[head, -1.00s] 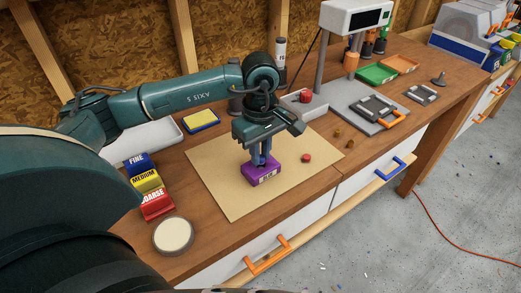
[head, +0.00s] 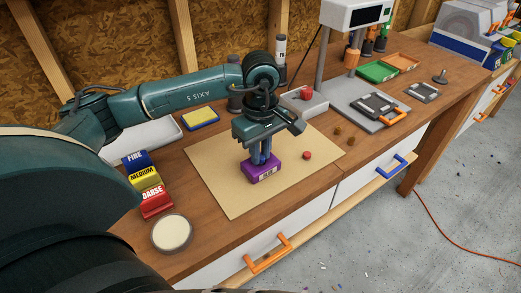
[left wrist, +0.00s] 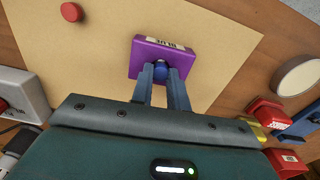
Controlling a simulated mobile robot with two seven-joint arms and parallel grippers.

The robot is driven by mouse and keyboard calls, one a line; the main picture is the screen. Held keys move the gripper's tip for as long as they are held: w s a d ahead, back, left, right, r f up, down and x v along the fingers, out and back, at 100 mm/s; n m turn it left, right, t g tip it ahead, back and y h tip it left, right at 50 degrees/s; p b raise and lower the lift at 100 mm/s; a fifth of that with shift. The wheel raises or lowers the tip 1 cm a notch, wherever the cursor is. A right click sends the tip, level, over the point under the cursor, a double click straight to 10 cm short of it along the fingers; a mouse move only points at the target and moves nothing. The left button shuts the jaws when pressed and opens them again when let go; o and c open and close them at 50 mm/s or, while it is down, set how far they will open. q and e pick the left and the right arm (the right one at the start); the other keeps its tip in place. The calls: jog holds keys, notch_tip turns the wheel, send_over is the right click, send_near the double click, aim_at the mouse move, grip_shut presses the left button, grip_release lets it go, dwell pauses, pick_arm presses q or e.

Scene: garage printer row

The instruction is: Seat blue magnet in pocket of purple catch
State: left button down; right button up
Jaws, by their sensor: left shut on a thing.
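The purple catch (head: 264,174) lies on the tan mat (head: 225,190), a white label on its near side. It also shows in the left wrist view (left wrist: 183,57). My left gripper (head: 264,157) points down over the catch from behind. Its fingers (left wrist: 160,82) are shut on the blue magnet (left wrist: 160,70), a small dark blue rounded piece at the fingertips. The magnet is against or just above the catch. The fingers hide the pocket, and I cannot tell whether the magnet is inside it. My right gripper is not in view.
A red disc (head: 307,155) lies on the mat right of the catch. Sanding blocks (head: 146,181) and a round tin (head: 172,234) stand to the left. A grey box with a red button (head: 305,94) and a printer (head: 352,18) stand behind right. The mat around the catch is mostly clear.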

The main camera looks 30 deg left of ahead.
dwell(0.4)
pick_arm(q)
jog(key=c, duration=0.9)
grip_release()
notch_tip(320, 180, up, 13)
jog(key=shift+r, duration=0.15)
dwell(0.7)
